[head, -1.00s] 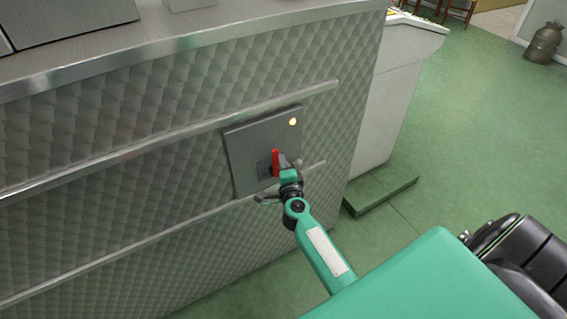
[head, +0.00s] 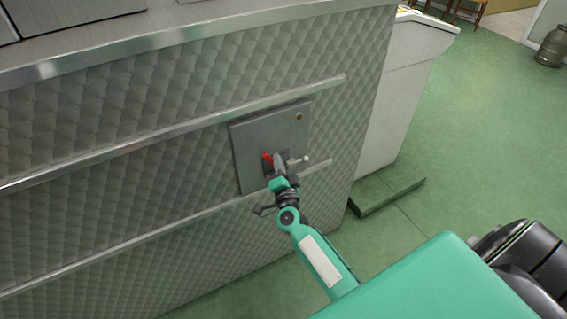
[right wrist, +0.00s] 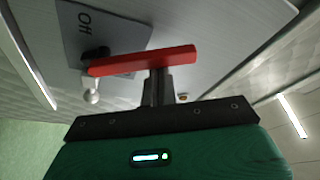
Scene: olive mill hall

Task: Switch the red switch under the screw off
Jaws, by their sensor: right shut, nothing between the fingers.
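The red switch (head: 267,158) is a lever on a grey metal panel (head: 250,135) in the side of a quilted steel counter. In the head view it leans up and to the left. In the right wrist view the red lever (right wrist: 150,62) lies nearly level across the picture, near a dark plate marked "Off" (right wrist: 84,20). My right gripper (head: 277,164) is shut and empty. Its fingertips (right wrist: 158,72) are right at the lever; whether they touch it I cannot tell. The screw is not identifiable. My left gripper is not in view.
A small lamp (head: 299,117) at the panel's upper right is unlit. Metal rails (head: 200,122) run along the counter above and below the panel. Green floor is open at right.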

